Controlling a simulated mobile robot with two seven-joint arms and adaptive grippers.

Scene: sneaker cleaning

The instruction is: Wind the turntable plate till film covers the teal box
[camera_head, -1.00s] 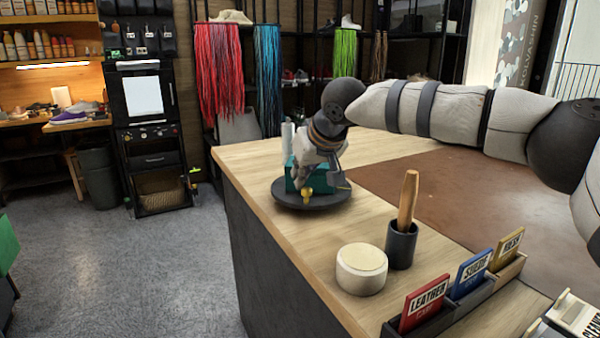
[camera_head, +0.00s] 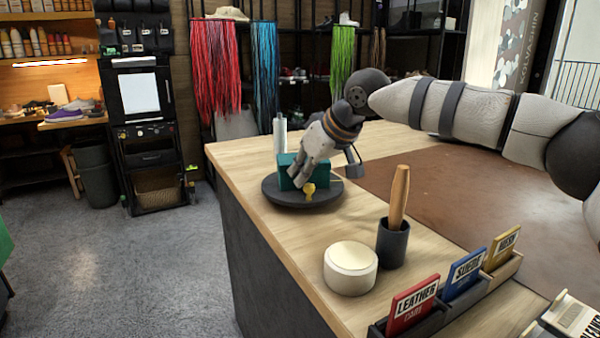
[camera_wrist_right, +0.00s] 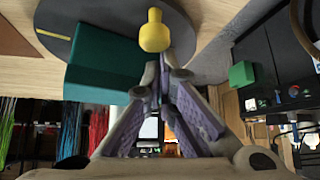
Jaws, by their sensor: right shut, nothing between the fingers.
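A teal box (camera_head: 289,171) stands on the round dark turntable plate (camera_head: 277,197) near the counter's left edge. A yellow knob (camera_head: 309,191) sits on the plate's near side. A pale upright roll, apparently the film (camera_head: 280,136), stands behind the box; I see no clear film on the box's visible faces. My right gripper (camera_head: 297,184) is shut and empty, pointing down in front of the box and hiding part of it. In the right wrist view, the shut fingertips (camera_wrist_right: 160,75) are close to the knob (camera_wrist_right: 154,32), beside the teal box (camera_wrist_right: 104,62); contact is unclear. My left gripper is out of view.
A round cream-lidded jar (camera_head: 350,268), a dark cup (camera_head: 392,244) with a wooden handle (camera_head: 399,197) and a holder with red, blue and yellow cards (camera_head: 467,272) stand nearer on the counter. The brown mat (camera_head: 440,195) is clear.

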